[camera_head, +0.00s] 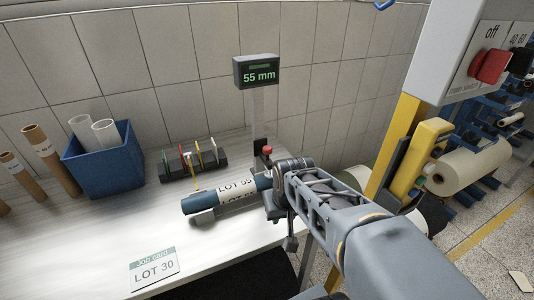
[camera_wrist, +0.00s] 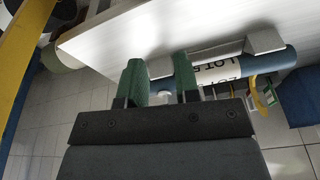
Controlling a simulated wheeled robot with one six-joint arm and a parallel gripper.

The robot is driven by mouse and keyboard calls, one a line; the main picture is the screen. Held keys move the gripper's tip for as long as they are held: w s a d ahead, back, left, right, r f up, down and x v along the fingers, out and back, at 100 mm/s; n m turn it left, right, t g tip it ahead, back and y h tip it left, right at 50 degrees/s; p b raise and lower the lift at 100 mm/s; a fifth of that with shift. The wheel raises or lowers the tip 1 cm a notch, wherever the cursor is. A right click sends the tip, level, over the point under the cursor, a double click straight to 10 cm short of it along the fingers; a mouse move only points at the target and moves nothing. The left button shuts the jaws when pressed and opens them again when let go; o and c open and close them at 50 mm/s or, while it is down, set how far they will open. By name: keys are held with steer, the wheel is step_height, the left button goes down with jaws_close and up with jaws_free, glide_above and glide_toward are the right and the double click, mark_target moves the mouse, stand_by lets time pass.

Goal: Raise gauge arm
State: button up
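The gauge has a dark display (camera_head: 257,72) reading 55 mm on a grey upright scale (camera_head: 258,108). A red knob (camera_head: 267,149) sits on a dark part low on the scale. A blue roll with a white LOT 55 label (camera_head: 237,187) lies on the table below; it also shows in the wrist view (camera_wrist: 217,72). My gripper (camera_head: 268,197) is at the roll's right end, its fingertips mostly hidden by my wrist. In the wrist view its green-padded fingers (camera_wrist: 160,70) stand apart. A pale grey block shows between them; I cannot tell whether they touch it.
A Job card reading LOT 30 (camera_head: 154,269) lies at the table's front. A blue bin with tubes (camera_head: 105,165) and a black rack of coloured rings (camera_head: 193,160) stand left. A yellow post (camera_head: 397,140) with a red switch (camera_head: 490,66) stands right.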

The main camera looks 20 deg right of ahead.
steer(key=shift+o, duration=1.4)
steer(key=w+d+f+m+y+b, duration=0.2)
steer(key=w+d+f+m, duration=0.1)
steer(key=d+m, duration=0.3)
steer(key=shift+w+d+f+m, duration=0.3)
steer(key=shift+w+m, duration=0.3)
steer(key=shift+w, duration=0.25)
steer(key=shift+o, duration=0.9)
steer(key=w+d+r+m+t+y+b, duration=0.1)
steer(key=w+d+m+t+y, duration=0.1)
steer(key=w+d+m, duration=0.3)
steer(key=d+m+y, duration=0.1)
steer(key=m, duration=0.2)
steer(key=shift+w+d+m+y+b, duration=0.35)
steer(key=shift+m+y+b, duration=0.05)
steer(key=m+t+y, duration=0.4)
steer(key=m+t, duration=0.1)
steer(key=m, duration=0.4)
glide_toward(269, 148)
steer(key=x, duration=1)
steer(key=shift+w+a+f, duration=0.15)
steer(key=shift+w+a, duration=0.05)
jaws_close()
